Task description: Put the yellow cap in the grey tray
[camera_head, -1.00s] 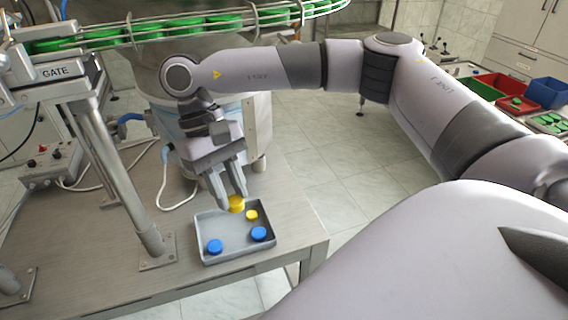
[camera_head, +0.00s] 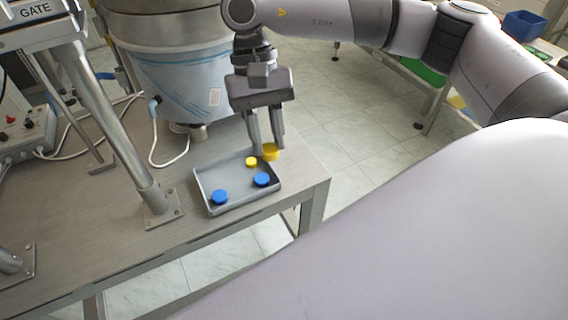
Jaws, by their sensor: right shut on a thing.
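The grey tray (camera_head: 203,189) lies on the bench near its right end. Inside it are a small yellow cap (camera_head: 251,161) near the back right and two blue caps, one at the front left (camera_head: 220,197) and one at the right (camera_head: 262,179). My right gripper (camera_head: 267,151) points down and is shut on a larger yellow cap (camera_head: 270,153). This held cap shows at the tray's back right corner; whether it is above the rim or just outside it, I cannot tell. My left gripper is out of view.
A metal post (camera_head: 125,150) with a foot plate stands left of the tray. A large drum (camera_head: 175,75) stands behind, with a white cable (camera_head: 168,163) on the bench. The bench's right edge (camera_head: 325,182) is close to the tray, with tiled floor beyond.

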